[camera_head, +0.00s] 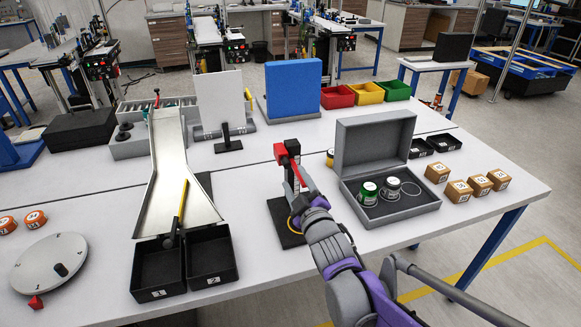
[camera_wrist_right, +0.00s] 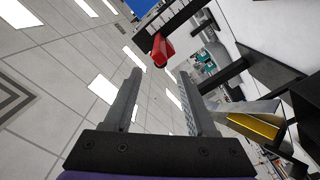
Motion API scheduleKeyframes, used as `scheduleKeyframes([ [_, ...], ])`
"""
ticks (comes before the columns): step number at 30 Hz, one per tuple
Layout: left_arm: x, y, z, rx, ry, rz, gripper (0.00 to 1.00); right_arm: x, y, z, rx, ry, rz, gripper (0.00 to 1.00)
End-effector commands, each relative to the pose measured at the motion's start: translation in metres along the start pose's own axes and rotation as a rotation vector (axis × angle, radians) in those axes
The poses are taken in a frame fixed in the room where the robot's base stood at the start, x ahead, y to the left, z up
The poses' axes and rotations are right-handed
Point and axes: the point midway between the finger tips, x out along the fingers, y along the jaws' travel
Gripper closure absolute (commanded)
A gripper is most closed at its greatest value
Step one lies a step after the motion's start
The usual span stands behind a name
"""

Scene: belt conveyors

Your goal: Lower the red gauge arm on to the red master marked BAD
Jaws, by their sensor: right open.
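The gauge stands on a black base plate (camera_head: 284,238) near the table's middle. Its red arm (camera_head: 289,150) is at the top of the post, raised above the base. My right gripper (camera_head: 294,177) reaches up beside the post, below the red arm. In the right wrist view the gripper (camera_wrist_right: 159,75) has its fingers apart with nothing between them, and a red part (camera_wrist_right: 162,50) shows just beyond the tips. A yellow ring (camera_head: 292,225) shows low at the gauge, partly hidden by my wrist. I cannot make out a red master marked BAD. My left gripper is out of view.
An open grey case (camera_head: 390,218) holding a green-topped master (camera_head: 368,193) and a pale one stands close right. A metal chute (camera_head: 170,170) with two black bins (camera_head: 210,262) stands left. Small brown boxes (camera_head: 458,192) sit at the right edge.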

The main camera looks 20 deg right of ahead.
Motion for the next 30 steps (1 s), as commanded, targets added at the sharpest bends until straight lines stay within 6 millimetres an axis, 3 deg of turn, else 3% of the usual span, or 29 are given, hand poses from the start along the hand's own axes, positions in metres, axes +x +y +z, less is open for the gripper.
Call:
scheduleKeyframes([
  [3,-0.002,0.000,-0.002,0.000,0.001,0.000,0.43,0.024,0.000,-0.001,0.002,0.000,0.000,0.43],
  [9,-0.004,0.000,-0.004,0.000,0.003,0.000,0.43,0.051,0.000,0.000,0.001,-0.001,0.000,0.43],
  [22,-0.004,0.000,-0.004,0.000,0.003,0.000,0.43,0.062,0.000,0.000,0.003,-0.001,-0.001,0.43],
  [23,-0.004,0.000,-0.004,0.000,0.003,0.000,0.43,0.062,0.000,0.000,0.003,-0.001,-0.001,0.45],
  [30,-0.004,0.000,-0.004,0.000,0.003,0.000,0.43,0.062,0.000,0.000,0.003,-0.001,-0.001,0.88],
])
